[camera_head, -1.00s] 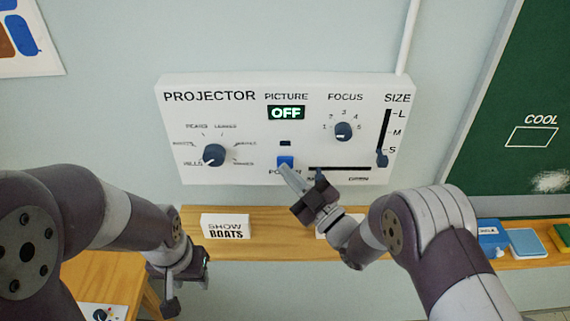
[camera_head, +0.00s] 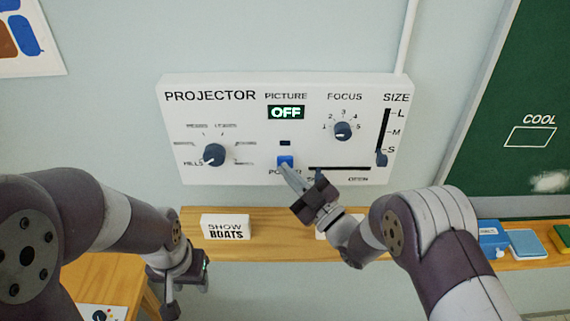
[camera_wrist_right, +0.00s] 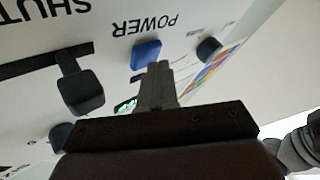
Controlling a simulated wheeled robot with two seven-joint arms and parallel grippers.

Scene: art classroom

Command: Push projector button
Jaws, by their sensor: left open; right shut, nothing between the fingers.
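The white projector panel (camera_head: 235,115) is mounted on the wall, and its green picture display (camera_head: 286,113) reads OFF. The blue POWER button (camera_head: 285,161) is below the display; it also shows in the right wrist view (camera_wrist_right: 146,53). My right gripper (camera_head: 288,172) is shut and empty, its fingertips right at the lower edge of the button. In the right wrist view the fingertips (camera_wrist_right: 158,66) overlap the button's edge; I cannot tell whether they touch it. My left gripper (camera_head: 187,285) is open and empty, low on the left, away from the panel.
The panel also has a picture dial (camera_head: 214,155), a focus knob (camera_head: 343,131), a size slider (camera_head: 382,159) and a shutter slider knob (camera_wrist_right: 81,90). Below is a wooden ledge (camera_head: 275,222) with a SHOW BOATS card (camera_head: 225,227). A green chalkboard (camera_head: 520,90) is on the right.

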